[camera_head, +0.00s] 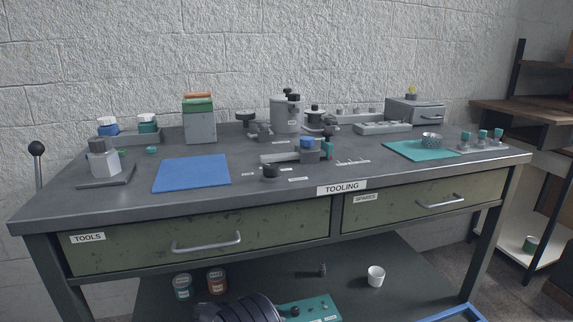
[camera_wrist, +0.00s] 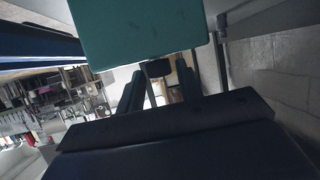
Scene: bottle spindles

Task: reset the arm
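In the wrist view, two dark finger-like shapes of my gripper (camera_wrist: 159,86) stand apart, with light floor and a thin post visible between them. Nothing shows held between them. The gripper is not clearly visible in the head view. A dark, ribbed rounded shape sits at the bottom edge of the head view, and I cannot tell whether it is part of my arm. The workbench (camera_head: 255,165) stands ahead with both drawers shut.
A large teal panel (camera_wrist: 140,30) fills the wrist view's top. On the bench are a blue mat (camera_head: 192,173), a teal mat (camera_head: 408,151), a grey canister (camera_head: 285,115) and a green-topped box (camera_head: 200,122). A white cup (camera_head: 376,276) stands on the lower shelf. Wooden shelving is right.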

